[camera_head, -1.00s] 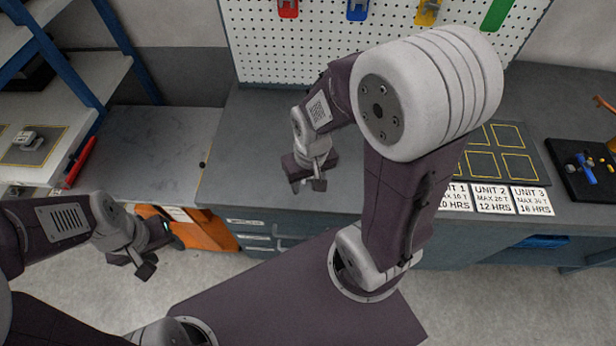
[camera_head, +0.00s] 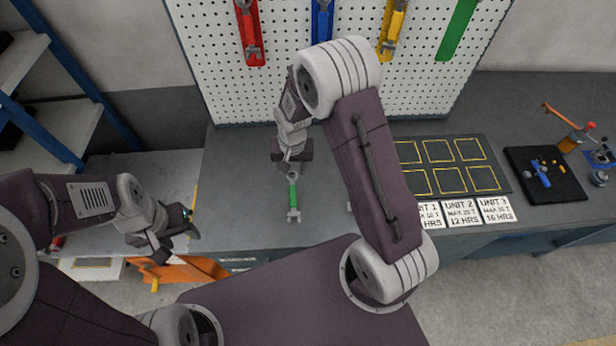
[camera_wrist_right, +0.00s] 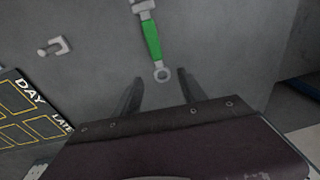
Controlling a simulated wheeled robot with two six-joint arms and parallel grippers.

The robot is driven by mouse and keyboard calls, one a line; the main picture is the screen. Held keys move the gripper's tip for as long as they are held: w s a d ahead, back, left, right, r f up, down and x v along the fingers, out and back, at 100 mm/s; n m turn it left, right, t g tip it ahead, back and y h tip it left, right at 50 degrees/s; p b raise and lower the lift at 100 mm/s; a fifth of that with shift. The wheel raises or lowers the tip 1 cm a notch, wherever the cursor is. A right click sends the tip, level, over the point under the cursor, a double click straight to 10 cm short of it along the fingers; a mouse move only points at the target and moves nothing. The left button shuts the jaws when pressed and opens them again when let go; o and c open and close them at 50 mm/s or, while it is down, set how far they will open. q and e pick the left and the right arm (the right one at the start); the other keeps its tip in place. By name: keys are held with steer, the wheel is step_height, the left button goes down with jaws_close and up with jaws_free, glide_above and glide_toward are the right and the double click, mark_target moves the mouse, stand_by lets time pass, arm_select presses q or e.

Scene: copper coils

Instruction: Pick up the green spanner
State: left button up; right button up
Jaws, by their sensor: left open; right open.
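The green spanner (camera_head: 293,196) lies on the grey bench top, its open jaw end toward the bench's front edge in the head view. In the right wrist view the spanner (camera_wrist_right: 151,40) runs down from the top, its ring end near the gap between my fingers. My right gripper (camera_head: 291,168) is open just above the spanner's ring end. The fingers show apart in the right wrist view (camera_wrist_right: 163,92), with nothing between them gripped. My left gripper (camera_head: 172,250) is open and empty, off to the left in front of the bench.
A pegboard with red (camera_head: 249,32), blue (camera_head: 322,20) and yellow (camera_head: 393,28) spanners and a green outline (camera_head: 459,28) stands behind. A yellow-gridded board (camera_head: 434,193) and black tray (camera_head: 566,190) are to the right.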

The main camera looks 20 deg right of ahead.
mark_target(293, 195)
steer(key=shift+g, duration=0.7)
steer(key=s+f+p, duration=0.2)
steer(key=f, duration=0.1)
steer(key=s+f+p, duration=0.1)
steer(key=shift+a+f, duration=0.25)
steer(key=shift+f, duration=0.15)
steer(key=shift+w+f, duration=0.1)
steer(key=shift+f, duration=0.05)
steer(key=f, duration=0.1)
steer(key=f+p, duration=0.2)
steer(key=f, duration=0.1)
steer(key=shift+a, duration=0.35)
steer(key=shift+f, duration=0.6)
arm_select(q)
step_height(293, 195, up, 7)
steer(key=shift+d, duration=0.2)
arm_select(e)
steer(key=shift+r, duration=0.1)
jaws_close()
